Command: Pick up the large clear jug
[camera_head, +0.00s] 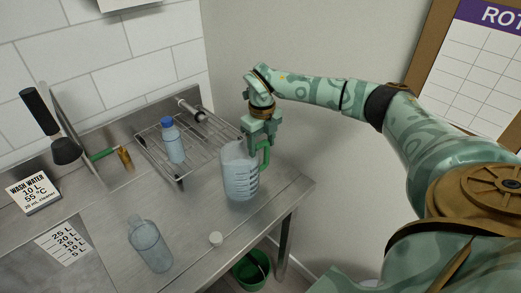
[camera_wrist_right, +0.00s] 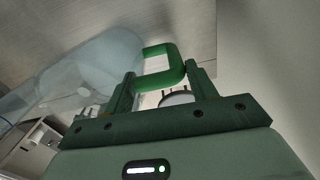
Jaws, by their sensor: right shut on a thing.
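The large clear jug (camera_head: 239,174) stands upright near the right end of the steel table, with dark graduation marks and a green handle (camera_head: 264,158) on its right side. My right gripper (camera_head: 259,142) comes down from above and is shut on the green handle. In the right wrist view the handle (camera_wrist_right: 165,66) sits between the two fingers of the gripper (camera_wrist_right: 160,82), and the jug's clear body (camera_wrist_right: 105,62) is to its left. Whether the jug's base touches the table cannot be told for sure. My left gripper is not in view.
A wire rack (camera_head: 190,143) holds a blue-capped bottle (camera_head: 173,143) left of the jug. A green bucket (camera_head: 251,270) is below the table's right edge. A wall stands behind.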

